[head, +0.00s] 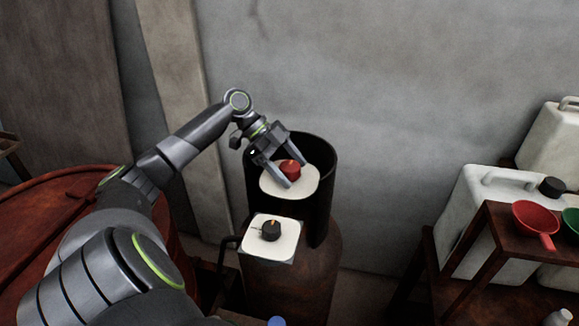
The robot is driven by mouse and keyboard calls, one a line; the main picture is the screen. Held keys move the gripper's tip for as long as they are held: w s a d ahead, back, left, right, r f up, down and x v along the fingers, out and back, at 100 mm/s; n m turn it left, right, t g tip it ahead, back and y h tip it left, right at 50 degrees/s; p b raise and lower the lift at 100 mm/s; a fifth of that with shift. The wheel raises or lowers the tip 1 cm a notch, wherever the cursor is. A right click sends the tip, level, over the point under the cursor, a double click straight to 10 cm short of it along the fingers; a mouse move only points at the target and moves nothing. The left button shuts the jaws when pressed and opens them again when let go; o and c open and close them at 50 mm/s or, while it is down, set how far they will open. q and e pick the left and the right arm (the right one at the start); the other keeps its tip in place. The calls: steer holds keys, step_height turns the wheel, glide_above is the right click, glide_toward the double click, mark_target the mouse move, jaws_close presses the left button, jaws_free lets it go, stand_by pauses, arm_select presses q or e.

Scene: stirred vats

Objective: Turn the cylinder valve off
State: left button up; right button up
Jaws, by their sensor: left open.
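The cylinder (290,287) is a rusty brown tank standing against the wall, with a dark open collar (322,185) at its top. A red valve knob (291,169) sits on a white plate (275,188) inside the collar. My left gripper (293,174) is open, with its fingers reaching down on either side of the red knob; I cannot tell whether they touch it. A black knob with an orange mark (271,230) sits on a second white plate (287,246) in front of the collar. My right gripper is not in view.
A red-brown drum (45,205) stands at the left. At the right, a rusty shelf (500,225) holds a red funnel (536,220) and a green one (571,221). White jerrycans (480,190) stand behind it. A grey wall closes off the back.

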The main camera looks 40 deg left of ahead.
arm_select(q)
steer(key=shift+a+r, duration=0.1)
steer(key=shift+s+a+r, duration=0.1)
steer(key=shift+a+r, duration=0.1)
steer(key=b+v, duration=0.5)
steer(key=v, duration=1)
steer(key=shift+r, duration=0.1)
steer(key=shift+s+a+r, duration=0.15)
steer(key=shift+a+r, duration=0.35)
steer(key=shift+r, duration=0.05)
steer(key=shift+d+f, duration=0.1)
